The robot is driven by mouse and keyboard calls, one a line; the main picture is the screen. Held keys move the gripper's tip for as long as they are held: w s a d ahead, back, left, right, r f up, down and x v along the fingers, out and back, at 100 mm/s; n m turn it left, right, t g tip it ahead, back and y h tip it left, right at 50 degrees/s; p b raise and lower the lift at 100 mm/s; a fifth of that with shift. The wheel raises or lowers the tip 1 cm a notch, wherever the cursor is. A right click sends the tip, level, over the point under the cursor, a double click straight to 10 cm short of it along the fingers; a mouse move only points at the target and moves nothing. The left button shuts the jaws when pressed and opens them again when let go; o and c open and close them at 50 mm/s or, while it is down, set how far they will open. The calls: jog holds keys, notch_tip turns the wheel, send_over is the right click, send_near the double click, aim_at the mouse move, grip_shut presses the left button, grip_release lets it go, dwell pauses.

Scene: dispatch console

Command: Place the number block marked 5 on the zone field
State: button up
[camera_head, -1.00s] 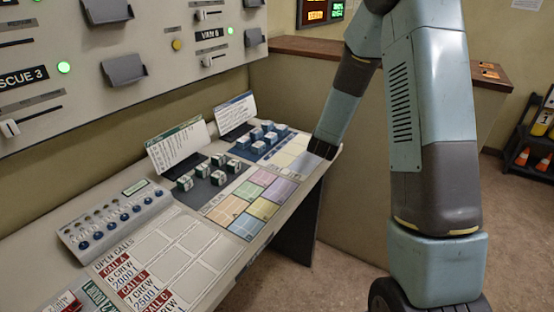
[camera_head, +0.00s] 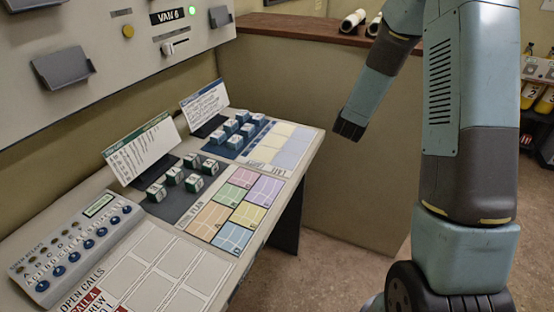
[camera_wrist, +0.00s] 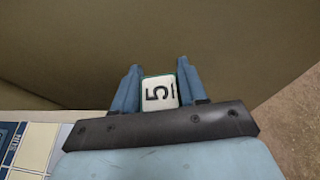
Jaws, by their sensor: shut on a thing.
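The number block marked 5 (camera_wrist: 160,91), white with a green rim, sits between the two fingers of my gripper (camera_wrist: 158,75) in the wrist view. In the head view my gripper (camera_head: 348,132) hangs just off the right edge of the desk, and the block is not visible there. On the desk's right end are a cream field (camera_head: 275,140) and a pale blue-lavender field (camera_head: 290,154). Their printed labels are too small to read, so I cannot tell which is the zone field. They lie left of my gripper.
Green-and-white blocks (camera_head: 194,183) stand on a dark mat, blue-and-white blocks (camera_head: 230,127) on a blue mat. Two upright cards (camera_head: 142,150) stand behind them. A coloured grid (camera_head: 238,214) lies nearer. A brown-topped counter (camera_head: 300,25) is behind; floor (camera_head: 330,275) shows right of the desk.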

jog(key=shift+w+d, duration=0.1)
jog(key=shift+d, duration=0.65)
jog(key=s+a+m+h, duration=0.1)
jog(key=s+a, duration=0.1)
jog(key=a, duration=0.3)
jog(key=s+a+r+h, duration=0.1)
jog(key=s+a, duration=0.2)
jog(key=a, duration=0.3)
jog(key=s+a+r+m+g, duration=0.1)
jog(key=s+a, duration=0.1)
jog(key=a, duration=0.4)
jog(key=shift+s+m+h, duration=0.25)
jog(key=shift+m+h, duration=0.05)
jog(key=shift+h, duration=0.1)
jog(key=s+a+m+g+h, duration=0.1)
jog(key=s+a, duration=0.6)
jog(key=s, duration=0.2)
jog(key=m+g+h, duration=0.1)
jog(key=m+h, duration=0.1)
send_over(266, 191)
jog(key=shift+f, duration=3.15)
jog(key=shift+f, duration=0.6)
